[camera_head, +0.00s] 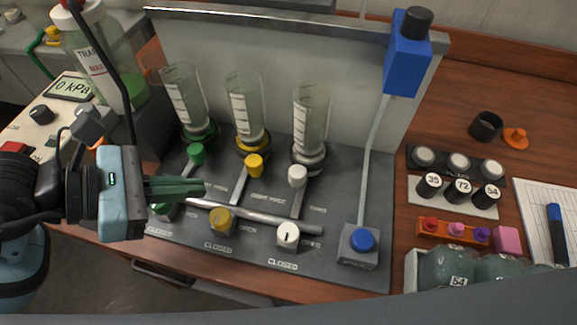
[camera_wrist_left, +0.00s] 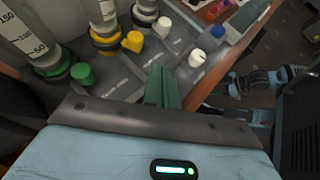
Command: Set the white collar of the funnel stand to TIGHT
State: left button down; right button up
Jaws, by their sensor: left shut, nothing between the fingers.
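The funnel stand (camera_head: 350,182) carries three clear funnels with green, yellow and white collars. The white collar's knob (camera_head: 298,176) sticks out below the rightmost funnel (camera_head: 312,115); it also shows in the left wrist view (camera_wrist_left: 163,24). The lettering near it is too small to read surely, so its setting cannot be told. My left gripper (camera_head: 203,187) is shut and empty, its dark green fingers pointing right over the stand below the green collar knob (camera_head: 196,153). It is apart from the white knob. In the left wrist view its fingers (camera_wrist_left: 161,86) point toward the stand's front valves.
In front of the funnels are a yellow valve knob (camera_head: 221,220) and a white valve knob (camera_head: 287,236) by "CLOSED" labels. A slanting metal bar (camera_head: 265,217) runs behind them. A blue button box (camera_head: 359,246) stands right. My other arm (camera_wrist_left: 265,80) shows small at right.

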pick_arm(q)
jog(key=x, duration=0.9)
jog(key=shift+d, duration=0.15)
jog(key=d, duration=0.1)
jog(key=w+d+p, duration=0.1)
jog(key=d, duration=0.1)
jog(key=shift+w+f, duration=0.1)
jog(key=shift+f, duration=0.1)
jog(key=shift+w+d, duration=0.15)
jog(key=shift+d, duration=0.35)
jog(key=shift+d+f, duration=0.1)
